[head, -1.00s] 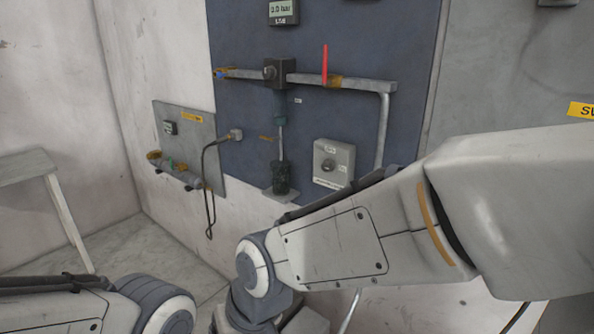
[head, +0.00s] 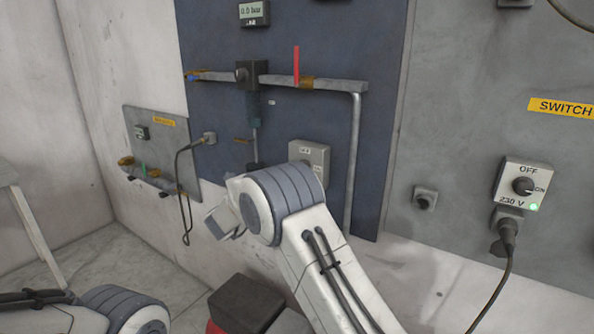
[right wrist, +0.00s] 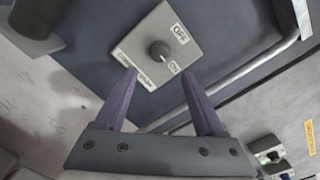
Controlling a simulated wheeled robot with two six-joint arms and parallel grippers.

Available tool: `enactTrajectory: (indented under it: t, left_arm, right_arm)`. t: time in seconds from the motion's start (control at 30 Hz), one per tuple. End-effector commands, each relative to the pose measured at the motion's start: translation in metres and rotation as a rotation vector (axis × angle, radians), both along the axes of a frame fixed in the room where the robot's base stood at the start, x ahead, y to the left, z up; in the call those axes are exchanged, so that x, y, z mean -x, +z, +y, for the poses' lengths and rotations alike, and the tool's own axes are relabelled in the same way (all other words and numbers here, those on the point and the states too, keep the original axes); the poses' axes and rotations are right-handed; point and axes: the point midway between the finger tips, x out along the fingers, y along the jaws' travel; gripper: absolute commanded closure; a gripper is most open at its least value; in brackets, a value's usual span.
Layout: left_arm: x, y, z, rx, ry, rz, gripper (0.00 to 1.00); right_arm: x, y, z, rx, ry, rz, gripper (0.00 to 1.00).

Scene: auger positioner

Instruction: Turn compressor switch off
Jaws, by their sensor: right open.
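A grey switch box (head: 312,153) is mounted low on the blue wall panel, its lower part hidden behind my right arm in the head view. In the right wrist view the switch box (right wrist: 135,42) shows a dark round knob (right wrist: 160,51) between an OFF label and an ON label, with a longer label too blurred to read. My right gripper (right wrist: 158,76) is open and empty, its purple fingers pointing at the box's near edge, apart from the knob. The head view hides the right fingers. My left arm shows at the lower left, but its gripper is out of view.
A 230 V switch (head: 523,187) with a lit green lamp and plugged cable is on the grey wall at right. Pipes (head: 300,82) with a red lever (head: 297,66) run above the grey box. A dark block (head: 245,303) stands below my right wrist.

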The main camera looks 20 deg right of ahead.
Motion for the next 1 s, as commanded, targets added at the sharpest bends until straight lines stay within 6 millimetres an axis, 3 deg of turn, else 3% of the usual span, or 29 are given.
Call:
enactTrajectory:
  t: [0.4, 0.87, 0.9, 1.0]
  left_arm:
    - [0.0, 0.027, 0.0, 0.0, 0.0, 0.0, 0.28]
    - [0.0, 0.031, 0.0, 0.0, 0.0, 0.0, 0.28]
    - [0.0, 0.031, 0.0, 0.0, 0.0, 0.0, 0.28]
    - [0.0, 0.031, 0.0, 0.0, 0.0, 0.0, 0.28]
  right_arm:
    - [-0.048, 0.003, -0.056, 0.003, 0.003, 0.003, 0.29]
    - [-0.059, 0.001, -0.068, 0.004, 0.006, 0.005, 0.29]
    - [-0.059, 0.001, -0.068, 0.004, 0.006, 0.005, 0.32]
    - [-0.059, 0.001, -0.068, 0.003, 0.006, 0.004, 0.71]
